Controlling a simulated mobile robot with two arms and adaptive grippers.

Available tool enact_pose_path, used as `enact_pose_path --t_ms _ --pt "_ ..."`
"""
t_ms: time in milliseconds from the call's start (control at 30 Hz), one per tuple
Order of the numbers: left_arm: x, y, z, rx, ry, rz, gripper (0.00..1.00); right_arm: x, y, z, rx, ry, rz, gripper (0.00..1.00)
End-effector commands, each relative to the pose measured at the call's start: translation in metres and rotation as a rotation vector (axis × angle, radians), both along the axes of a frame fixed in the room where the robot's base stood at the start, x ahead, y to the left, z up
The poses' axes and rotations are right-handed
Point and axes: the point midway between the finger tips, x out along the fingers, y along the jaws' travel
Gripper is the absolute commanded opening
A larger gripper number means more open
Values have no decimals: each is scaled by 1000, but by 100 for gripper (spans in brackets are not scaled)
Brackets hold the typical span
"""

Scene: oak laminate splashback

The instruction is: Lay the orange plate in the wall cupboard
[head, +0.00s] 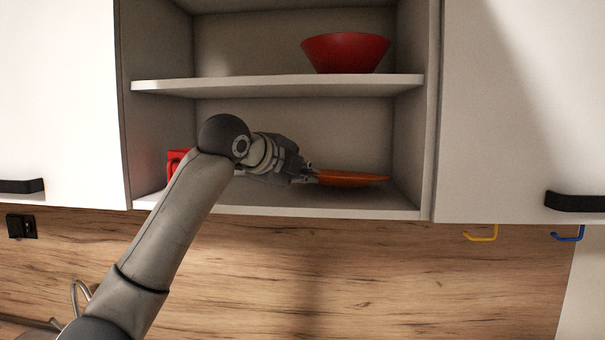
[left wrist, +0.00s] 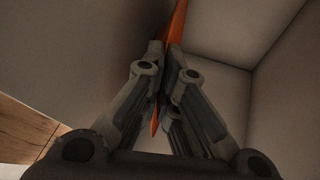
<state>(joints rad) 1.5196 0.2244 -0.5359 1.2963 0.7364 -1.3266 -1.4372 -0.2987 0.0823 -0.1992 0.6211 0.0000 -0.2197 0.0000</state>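The orange plate (head: 350,179) is inside the lower compartment of the open wall cupboard (head: 300,211), roughly level and just above its bottom board. Whether it touches the board I cannot tell. My left gripper (head: 311,174) reaches in from the left and is closed on the plate's left edge. In the left wrist view the plate (left wrist: 176,22) passes between the two fingers (left wrist: 168,85), seen edge-on. My right gripper is in neither view.
A red bowl (head: 345,52) stands on the middle shelf (head: 280,86) above. A red object (head: 175,160), partly hidden by my arm, is at the lower compartment's left. White doors with black handles (head: 574,202) flank the cupboard. Yellow (head: 482,234) and blue (head: 569,235) hooks hang below.

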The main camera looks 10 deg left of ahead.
Motion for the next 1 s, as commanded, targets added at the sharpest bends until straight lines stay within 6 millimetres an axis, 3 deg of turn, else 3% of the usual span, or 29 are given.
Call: enact_pose_path --t_ms 767,1000 --pt "0 0 -11 0 -1 0 0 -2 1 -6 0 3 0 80" --pt "0 0 -10 0 -1 0 29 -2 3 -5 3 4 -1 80"
